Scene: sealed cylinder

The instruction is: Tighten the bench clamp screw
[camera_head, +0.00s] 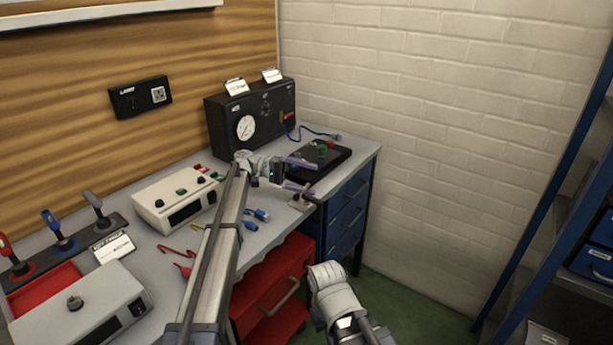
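My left arm reaches over the workbench (155,262). Its gripper (308,177) is near the bench's right front part, with its two purple fingers apart and nothing visible between them. A small pale metal piece (300,204) sits at the bench's front edge, just below the lower finger. It may be the bench clamp, but it is too small to tell, and I cannot make out its screw. Whether the lower finger touches it is unclear. A white link of my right arm shows at the bottom middle; the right gripper is not visible.
A black plate (328,157) with red and green knobs lies just behind the gripper. A black gauge box (262,118) stands at the back. A white control box (177,203) and blue connectors (258,215) lie left. An open red drawer (272,285) juts out below. Blue shelving (545,200) stands right.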

